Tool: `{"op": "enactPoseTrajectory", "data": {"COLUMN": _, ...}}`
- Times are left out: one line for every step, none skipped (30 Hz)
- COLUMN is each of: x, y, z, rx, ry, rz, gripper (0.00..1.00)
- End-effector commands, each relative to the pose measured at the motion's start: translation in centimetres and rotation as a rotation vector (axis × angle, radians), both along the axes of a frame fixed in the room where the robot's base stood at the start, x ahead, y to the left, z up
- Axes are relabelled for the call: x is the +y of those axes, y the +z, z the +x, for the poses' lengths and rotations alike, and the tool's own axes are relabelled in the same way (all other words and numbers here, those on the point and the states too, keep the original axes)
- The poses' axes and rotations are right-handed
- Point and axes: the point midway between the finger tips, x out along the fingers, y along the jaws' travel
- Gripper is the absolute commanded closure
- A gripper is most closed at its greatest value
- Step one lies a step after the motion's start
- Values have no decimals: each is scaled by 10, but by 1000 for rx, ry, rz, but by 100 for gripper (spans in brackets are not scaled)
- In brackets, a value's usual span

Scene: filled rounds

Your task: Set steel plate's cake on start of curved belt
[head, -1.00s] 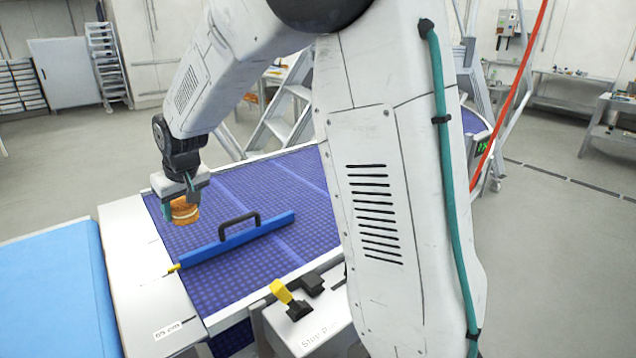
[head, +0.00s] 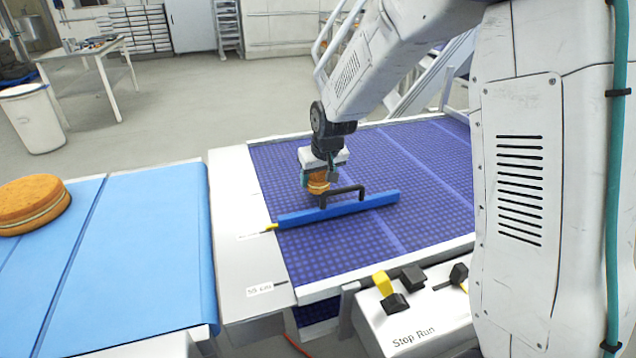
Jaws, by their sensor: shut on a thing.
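My gripper (head: 318,177) is shut on a small round layered cake (head: 318,186), golden brown with a pale band. The gripper fingers hide part of the cake. The steel plate does not show.
A light blue belt (head: 140,265) lies left, with a large round cake (head: 30,203) on it. A white strip (head: 240,240) separates the belts. A Stop/Run box (head: 415,325) with a yellow switch stands in front. A white bin (head: 32,120) and table stand behind left.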

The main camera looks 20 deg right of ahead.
Motion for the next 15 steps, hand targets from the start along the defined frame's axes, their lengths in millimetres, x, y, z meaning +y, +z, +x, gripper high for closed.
{"op": "enactPoseTrajectory", "data": {"x": 0, "y": -9, "z": 0, "rx": 3, "ry": 0, "rz": 0, "gripper": 54}}
{"op": "enactPoseTrajectory", "data": {"x": 0, "y": -14, "z": -1, "rx": 4, "ry": 0, "rz": 0, "gripper": 54}}
{"op": "enactPoseTrajectory", "data": {"x": 0, "y": -18, "z": -1, "rx": 3, "ry": 0, "rz": 0, "gripper": 54}}
{"op": "enactPoseTrajectory", "data": {"x": 0, "y": -20, "z": 0, "rx": 2, "ry": 0, "rz": 0, "gripper": 54}}
{"op": "enactPoseTrajectory", "data": {"x": 0, "y": -21, "z": 0, "rx": 1, "ry": 0, "rz": 0, "gripper": 54}}
{"op": "enactPoseTrajectory", "data": {"x": 0, "y": -21, "z": 0, "rx": 0, "ry": 0, "rz": 0, "gripper": 54}}
{"op": "enactPoseTrajectory", "data": {"x": 0, "y": -20, "z": 0, "rx": 0, "ry": 0, "rz": 0, "gripper": 54}}
{"op": "enactPoseTrajectory", "data": {"x": 0, "y": -20, "z": 0, "rx": -1, "ry": 0, "rz": 0, "gripper": 54}}
{"op": "enactPoseTrajectory", "data": {"x": 0, "y": -20, "z": 0, "rx": 0, "ry": 0, "rz": 0, "gripper": 54}}
{"op": "enactPoseTrajectory", "data": {"x": 0, "y": -20, "z": 0, "rx": 0, "ry": 0, "rz": 0, "gripper": 54}}
{"op": "enactPoseTrajectory", "data": {"x": 0, "y": -20, "z": 0, "rx": 0, "ry": 0, "rz": 0, "gripper": 54}}
{"op": "enactPoseTrajectory", "data": {"x": 0, "y": -21, "z": 0, "rx": 0, "ry": 0, "rz": 0, "gripper": 54}}
{"op": "enactPoseTrajectory", "data": {"x": 0, "y": -22, "z": 0, "rx": 0, "ry": 0, "rz": 0, "gripper": 54}}
{"op": "enactPoseTrajectory", "data": {"x": 0, "y": -23, "z": 0, "rx": 1, "ry": 0, "rz": 0, "gripper": 54}}
{"op": "enactPoseTrajectory", "data": {"x": 0, "y": -24, "z": 0, "rx": 1, "ry": 0, "rz": 0, "gripper": 54}}
